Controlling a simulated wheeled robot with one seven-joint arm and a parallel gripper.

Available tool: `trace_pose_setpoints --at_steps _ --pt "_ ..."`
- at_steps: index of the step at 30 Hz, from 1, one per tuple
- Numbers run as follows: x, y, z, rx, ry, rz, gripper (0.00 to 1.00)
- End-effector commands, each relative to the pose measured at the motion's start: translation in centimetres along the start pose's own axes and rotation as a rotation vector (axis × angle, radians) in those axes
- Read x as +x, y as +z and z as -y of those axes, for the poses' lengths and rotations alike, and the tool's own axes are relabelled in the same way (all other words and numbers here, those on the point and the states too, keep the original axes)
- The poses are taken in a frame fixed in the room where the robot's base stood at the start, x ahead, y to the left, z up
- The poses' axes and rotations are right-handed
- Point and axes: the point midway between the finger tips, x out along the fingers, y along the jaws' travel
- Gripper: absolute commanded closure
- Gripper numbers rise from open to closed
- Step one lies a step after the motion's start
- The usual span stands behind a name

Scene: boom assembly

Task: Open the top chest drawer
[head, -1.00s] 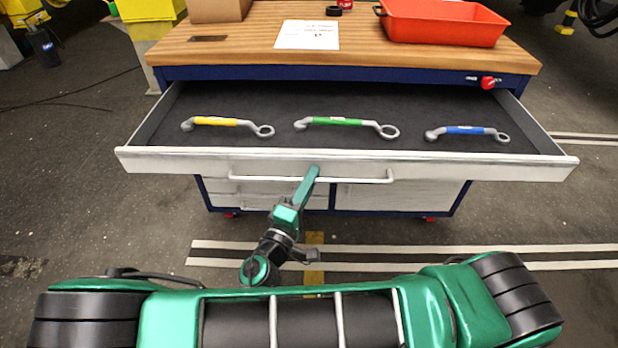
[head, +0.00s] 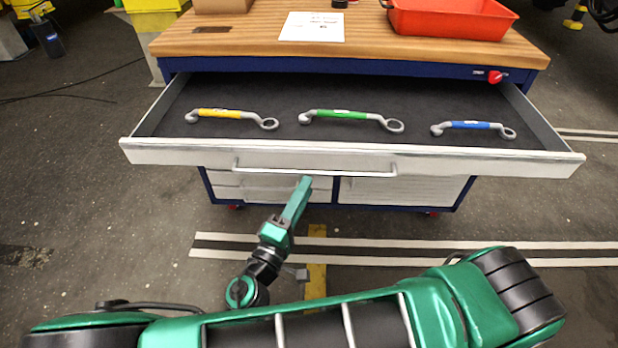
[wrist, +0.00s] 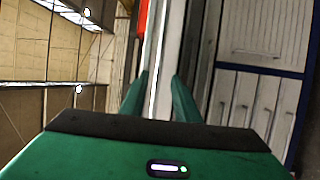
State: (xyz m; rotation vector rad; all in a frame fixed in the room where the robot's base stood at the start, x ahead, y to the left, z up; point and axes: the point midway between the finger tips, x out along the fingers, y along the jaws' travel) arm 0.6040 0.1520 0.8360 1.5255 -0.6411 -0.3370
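The top chest drawer (head: 350,155) is pulled out, its dark-lined inside showing. Its long bar handle (head: 315,171) runs along the white front. My gripper (head: 305,182) is just below and in front of the handle in the head view, and it appears clear of the bar. In the wrist view my gripper (wrist: 161,85) has its two green fingers spread, with a pale strip of the drawer front showing beyond the gap. Nothing is held between the fingers.
In the drawer lie a yellow wrench (head: 222,114), a green wrench (head: 350,116) and a blue wrench (head: 472,126). The wooden top (head: 240,42) holds a red tray (head: 450,22) and a paper sheet (head: 313,27). Closed lower drawers (head: 265,189) sit below. Floor in front is clear.

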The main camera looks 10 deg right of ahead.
Motion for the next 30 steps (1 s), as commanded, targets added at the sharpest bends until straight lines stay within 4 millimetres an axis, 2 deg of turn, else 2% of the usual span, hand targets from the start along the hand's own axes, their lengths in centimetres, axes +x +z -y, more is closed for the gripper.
trace_pose_setpoints --at_steps 3,9,30 --pt "-2.1 -0.1 0.0 0.001 -0.001 -0.003 0.71" --pt "-4.2 -0.1 0.1 0.001 -0.001 -0.003 0.71" --pt "-4.6 -0.1 0.1 0.0 -0.001 -0.002 0.71"
